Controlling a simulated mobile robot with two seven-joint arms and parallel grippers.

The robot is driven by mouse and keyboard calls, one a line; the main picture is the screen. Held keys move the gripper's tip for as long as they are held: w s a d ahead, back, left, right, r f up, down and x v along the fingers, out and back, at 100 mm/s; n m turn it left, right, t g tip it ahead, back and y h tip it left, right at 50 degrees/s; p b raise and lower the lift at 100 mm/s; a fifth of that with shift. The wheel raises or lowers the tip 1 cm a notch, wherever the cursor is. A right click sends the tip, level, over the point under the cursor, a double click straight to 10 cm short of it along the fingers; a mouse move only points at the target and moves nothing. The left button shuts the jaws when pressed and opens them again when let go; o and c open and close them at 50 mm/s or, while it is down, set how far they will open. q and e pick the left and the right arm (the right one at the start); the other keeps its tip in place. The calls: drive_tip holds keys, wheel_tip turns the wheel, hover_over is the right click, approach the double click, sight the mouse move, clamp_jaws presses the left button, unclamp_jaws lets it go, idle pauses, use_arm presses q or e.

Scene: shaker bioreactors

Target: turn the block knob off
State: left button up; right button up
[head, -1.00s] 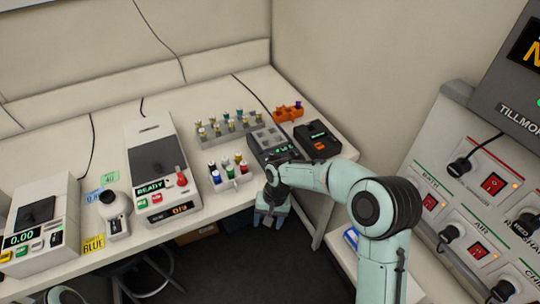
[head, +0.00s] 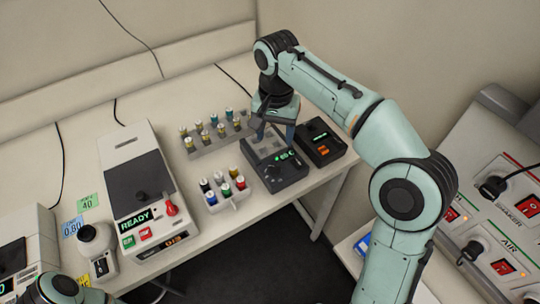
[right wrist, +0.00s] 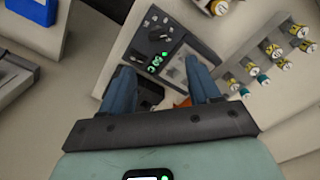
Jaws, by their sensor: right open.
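The dark block heater (head: 292,176) stands near the table's right front edge, its green display lit. A small dark knob (head: 271,170) seems to sit on its front panel; its setting is too small to read. In the right wrist view the heater (right wrist: 176,50) shows between and beyond the fingers. My right gripper (head: 275,134) is open and empty, pointing down above the back part of the heater. In the right wrist view its two blue fingers (right wrist: 160,78) are spread apart. I cannot tell whether they touch anything. My left gripper is out of view.
A second dark device (head: 320,143) stands close right of the heater. A rack of vials (head: 215,137) and a small white rack (head: 226,192) of coloured caps stand to its left. A shaker with a red knob (head: 171,208) is further left. A switch panel (head: 478,222) is at right.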

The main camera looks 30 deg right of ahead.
sight(275, 167)
drive_tip(key=f, duration=0.3)
drive_tip(key=f+b, duration=0.1)
drive_tip(key=f, duration=0.3)
drive_tip(key=f+b, duration=0.1)
drive_tip(key=f, duration=0.3)
drive_tip(key=shift+s+f, duration=0.1)
drive_tip(key=shift+s, duration=0.25)
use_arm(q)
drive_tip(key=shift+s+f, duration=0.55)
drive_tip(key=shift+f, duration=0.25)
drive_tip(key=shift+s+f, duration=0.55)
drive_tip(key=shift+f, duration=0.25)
use_arm(e)
drive_tip(key=shift+f, duration=0.6)
drive_tip(key=c, duration=1)
